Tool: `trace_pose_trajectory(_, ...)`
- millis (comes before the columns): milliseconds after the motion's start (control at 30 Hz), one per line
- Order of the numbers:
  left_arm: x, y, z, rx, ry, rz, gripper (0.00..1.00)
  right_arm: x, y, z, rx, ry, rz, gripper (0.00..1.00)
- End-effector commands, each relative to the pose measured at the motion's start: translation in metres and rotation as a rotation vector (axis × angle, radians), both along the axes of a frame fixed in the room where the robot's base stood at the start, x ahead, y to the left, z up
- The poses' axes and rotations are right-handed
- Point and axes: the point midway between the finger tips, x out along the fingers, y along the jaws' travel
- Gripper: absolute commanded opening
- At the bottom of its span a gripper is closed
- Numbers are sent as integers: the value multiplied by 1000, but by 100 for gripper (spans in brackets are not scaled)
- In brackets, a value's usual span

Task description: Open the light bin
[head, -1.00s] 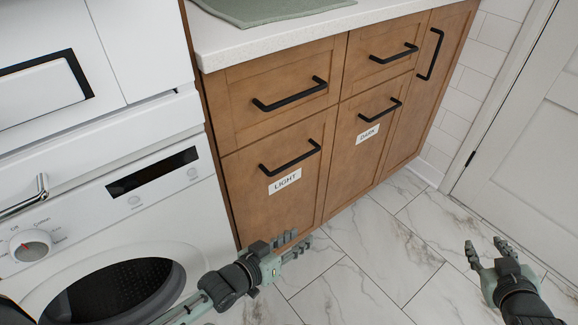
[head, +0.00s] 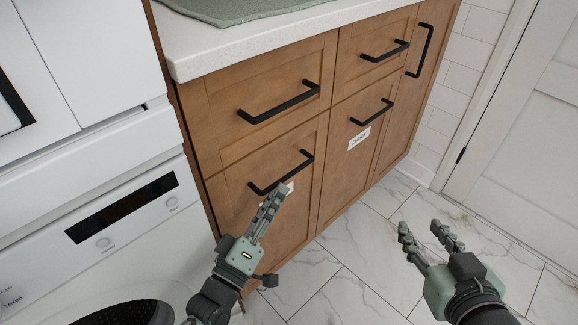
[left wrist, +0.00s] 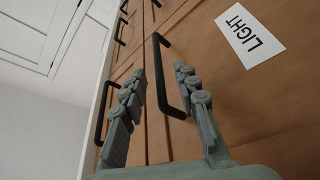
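The light bin (head: 302,212) is the lower left wooden front of the cabinet, and it is closed. Its black bar handle (head: 281,176) runs across the top, and the white LIGHT label is mostly hidden behind my left fingers. My left gripper (head: 271,203) is open in front of this front, with its fingers reaching up to the handle. In the left wrist view the handle (left wrist: 162,75) shows between the two spread fingers, beside the LIGHT label (left wrist: 249,36). I cannot tell whether they touch it. My right gripper (head: 423,230) is open and empty over the floor.
The closed DARK bin (head: 345,175) is to the right, with drawers (head: 260,100) above and a pale counter (head: 250,45). A white washing machine (head: 100,250) stands at the left. Marble-tiled floor (head: 350,250) is clear before the cabinet. A white door (head: 520,130) is at the right.

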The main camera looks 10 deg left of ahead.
Motion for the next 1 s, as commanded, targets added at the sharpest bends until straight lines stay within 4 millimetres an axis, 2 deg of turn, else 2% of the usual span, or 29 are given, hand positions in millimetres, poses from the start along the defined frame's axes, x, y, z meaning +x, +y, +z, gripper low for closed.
trace_pose_trajectory(200, 34, -8, 9, 0, -5, 1, 31, 1, 1, 1, 3, -8, 2, 40)
trace_pose_trajectory(400, 59, -15, 13, 0, -2, 0, 31, 2, 3, 4, 7, -20, 5, 40)
trace_pose_trajectory(767, 66, -17, 15, 2, 0, 0, 31, 2, 3, 4, 9, -23, 6, 40)
trace_pose_trajectory(867, 66, -17, 15, 1, 0, -1, 22, 2, 3, 4, 10, -24, 6, 40)
trace_pose_trajectory(1000, 66, -17, 15, 1, -1, -1, 5, 2, 3, 4, 10, -24, 6, 40)
